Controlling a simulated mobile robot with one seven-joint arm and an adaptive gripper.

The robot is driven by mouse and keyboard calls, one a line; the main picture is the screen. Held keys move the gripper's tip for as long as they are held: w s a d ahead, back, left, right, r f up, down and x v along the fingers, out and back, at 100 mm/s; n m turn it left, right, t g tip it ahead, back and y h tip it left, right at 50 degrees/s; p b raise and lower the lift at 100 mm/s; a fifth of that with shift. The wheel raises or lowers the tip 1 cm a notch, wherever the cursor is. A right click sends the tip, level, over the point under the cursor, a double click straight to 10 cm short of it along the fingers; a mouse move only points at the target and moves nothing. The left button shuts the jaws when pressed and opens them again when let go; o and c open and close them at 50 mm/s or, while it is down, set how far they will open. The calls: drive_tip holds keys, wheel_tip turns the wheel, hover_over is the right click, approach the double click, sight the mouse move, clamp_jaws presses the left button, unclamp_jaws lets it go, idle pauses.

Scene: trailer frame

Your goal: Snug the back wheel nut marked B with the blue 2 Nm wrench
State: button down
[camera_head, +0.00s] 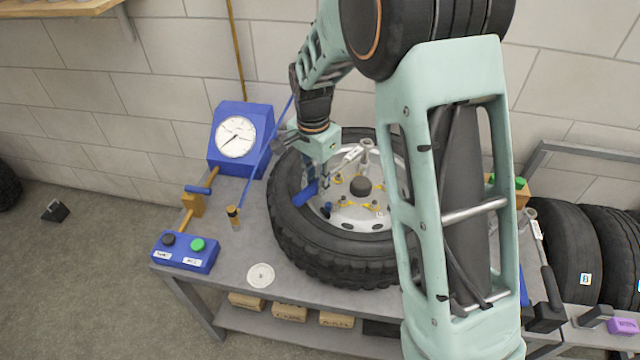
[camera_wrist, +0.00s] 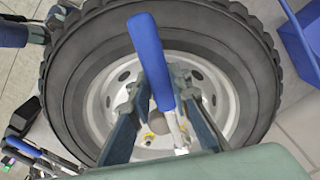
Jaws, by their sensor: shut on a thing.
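The blue-handled wrench lies slanting over the wheel. Its blue handle (camera_head: 305,194) is at the wheel's left, and its silver shaft (camera_head: 351,156) rises to a head near the back of the hub, where I cannot tell whether it sits on a nut. My gripper (camera_head: 324,182) is shut on the wrench by the handle. In the wrist view the blue handle (camera_wrist: 150,55) shows between my two fingers (camera_wrist: 160,100). The wheel (camera_head: 300,235) lies flat on the bench with several nuts with yellow pointers around its grey hub.
A blue box with a dial gauge (camera_head: 236,136) stands behind left. Another wrench (camera_head: 538,250) is at the right.

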drive_tip(key=shift+w+a, duration=0.3)
drive_tip(key=shift+a, duration=0.05)
drive_tip(key=s+d+n, duration=0.2)
drive_tip(key=d+n, duration=0.4)
drive_tip(key=d, duration=0.4)
drive_tip(key=s+d+n, duration=0.2)
drive_tip(key=d+n, duration=0.4)
drive_tip(key=d, duration=0.4)
drive_tip(key=shift+s+d+b, duration=0.3)
drive_tip(key=shift+s+b, duration=0.05)
idle(0.7)
drive_tip(key=shift+a, duration=0.1)
drive_tip(key=shift+s+a+m, duration=0.2)
drive_tip(key=shift+a+m, duration=0.25)
drive_tip(key=shift+a, duration=0.3)
drive_tip(key=shift+s+a+m, duration=0.15)
drive_tip(key=shift+a+m, duration=0.3)
drive_tip(key=shift+a, duration=0.25)
